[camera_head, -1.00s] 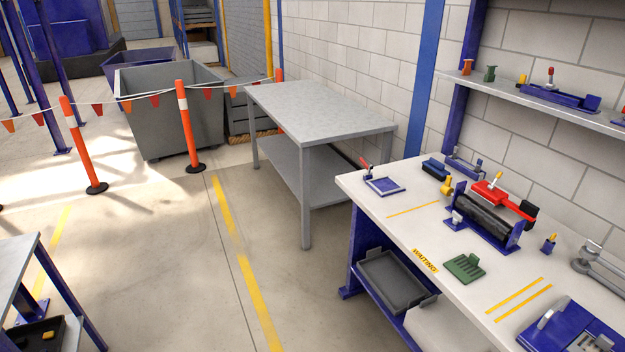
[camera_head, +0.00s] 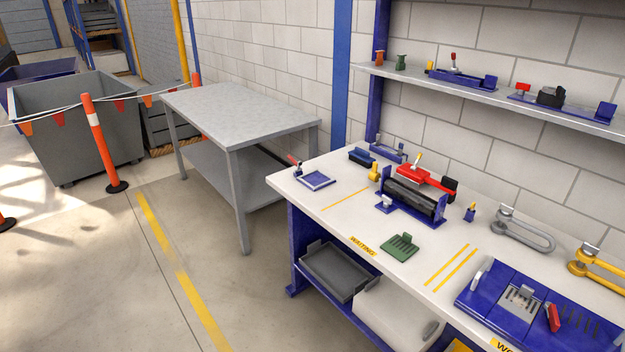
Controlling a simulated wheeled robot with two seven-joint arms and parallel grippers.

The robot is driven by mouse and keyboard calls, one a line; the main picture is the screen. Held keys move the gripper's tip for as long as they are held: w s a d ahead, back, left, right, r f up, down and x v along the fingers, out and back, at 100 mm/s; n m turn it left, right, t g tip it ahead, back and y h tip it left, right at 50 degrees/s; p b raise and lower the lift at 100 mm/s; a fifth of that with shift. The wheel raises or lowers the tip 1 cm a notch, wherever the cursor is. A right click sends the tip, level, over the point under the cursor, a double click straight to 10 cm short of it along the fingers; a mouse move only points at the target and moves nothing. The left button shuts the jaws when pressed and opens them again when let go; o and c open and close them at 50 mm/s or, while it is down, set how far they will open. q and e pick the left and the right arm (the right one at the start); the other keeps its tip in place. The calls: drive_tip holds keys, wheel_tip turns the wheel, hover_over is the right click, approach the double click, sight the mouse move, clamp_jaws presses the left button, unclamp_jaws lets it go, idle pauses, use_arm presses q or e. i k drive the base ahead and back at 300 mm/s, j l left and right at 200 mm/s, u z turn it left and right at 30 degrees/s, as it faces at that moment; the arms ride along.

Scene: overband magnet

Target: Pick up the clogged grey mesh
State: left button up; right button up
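I cannot tell for certain which thing is the clogged grey mesh. A small grey slotted plate (camera_head: 522,299) sits in a blue fixture (camera_head: 475,291) at the lower right of the white workbench (camera_head: 330,220). It is too small to tell whether it is clogged. A green ribbed piece (camera_head: 400,246) lies flat on the bench by the label "WAITING". Neither of my grippers shows in this view.
A roller unit with a red clamp (camera_head: 415,176) stands on the bench behind the green piece. Grey and yellow shackles (camera_head: 522,233) lie to its right. A dark tray (camera_head: 340,270) is on the lower shelf. A bare grey table (camera_head: 240,108) stands left, with open floor before it.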

sight(521, 302)
drive_tip(key=l+z, duration=0.1)
drive_tip(key=z, duration=1.25)
